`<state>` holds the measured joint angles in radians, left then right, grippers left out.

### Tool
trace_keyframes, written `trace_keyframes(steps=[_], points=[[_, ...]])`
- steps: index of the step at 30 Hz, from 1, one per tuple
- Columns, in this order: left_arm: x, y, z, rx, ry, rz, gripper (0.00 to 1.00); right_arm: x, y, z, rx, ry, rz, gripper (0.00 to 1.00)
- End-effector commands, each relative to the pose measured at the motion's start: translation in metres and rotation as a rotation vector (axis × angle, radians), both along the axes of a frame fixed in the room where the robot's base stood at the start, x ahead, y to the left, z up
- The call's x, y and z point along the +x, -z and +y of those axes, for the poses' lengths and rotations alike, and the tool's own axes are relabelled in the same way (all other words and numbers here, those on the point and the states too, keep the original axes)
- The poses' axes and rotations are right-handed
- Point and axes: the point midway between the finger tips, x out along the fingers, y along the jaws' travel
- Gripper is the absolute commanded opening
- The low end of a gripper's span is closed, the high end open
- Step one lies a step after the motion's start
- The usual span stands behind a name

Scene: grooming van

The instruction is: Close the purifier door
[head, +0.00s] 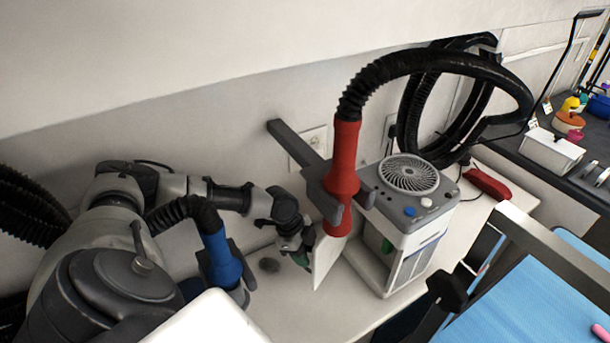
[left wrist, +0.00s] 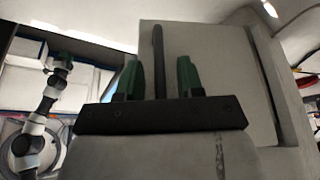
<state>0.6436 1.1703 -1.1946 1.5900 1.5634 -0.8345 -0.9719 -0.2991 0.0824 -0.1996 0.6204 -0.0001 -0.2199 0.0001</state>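The purifier (head: 405,215) is a white and grey box with a round fan grille on top, standing on the white counter. Its door (head: 327,258) is a pale panel swung open at the near left side; it also fills the middle of the left wrist view (left wrist: 220,70). My right gripper (left wrist: 62,62) appears small at the left there.
A red nozzle (head: 343,170) on a black hose hangs in a holder before the purifier. A blue nozzle (head: 220,260) stands beside my left arm. A red object (head: 487,183) lies behind the purifier. A blue-topped table (head: 530,300) is at the right front.

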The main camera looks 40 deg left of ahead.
Motion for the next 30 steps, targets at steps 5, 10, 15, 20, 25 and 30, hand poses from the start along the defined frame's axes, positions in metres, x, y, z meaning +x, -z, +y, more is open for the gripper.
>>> trace_keyframes(steps=[5,10,15,20,25,30], points=[[0.000,0.000,0.000,0.000,0.000,0.001,0.17,0.000,0.000,0.006,0.008,0.003,0.001,0.43],[0.000,0.000,0.000,0.000,0.000,0.000,0.00,0.000,0.000,0.007,0.010,0.003,0.000,0.43],[0.000,0.000,0.000,0.000,-0.001,0.000,0.00,0.000,0.000,0.006,0.008,0.003,0.001,0.43],[0.000,-0.001,-0.003,-0.002,-0.001,0.001,0.00,-0.001,-0.001,0.003,0.004,0.002,0.001,0.43],[0.000,-0.002,-0.014,-0.003,0.000,0.002,0.00,-0.001,-0.006,0.001,0.001,0.001,0.001,0.43],[0.001,-0.003,-0.031,-0.004,0.001,0.002,0.00,-0.001,-0.014,0.000,0.001,0.000,0.001,0.43]])
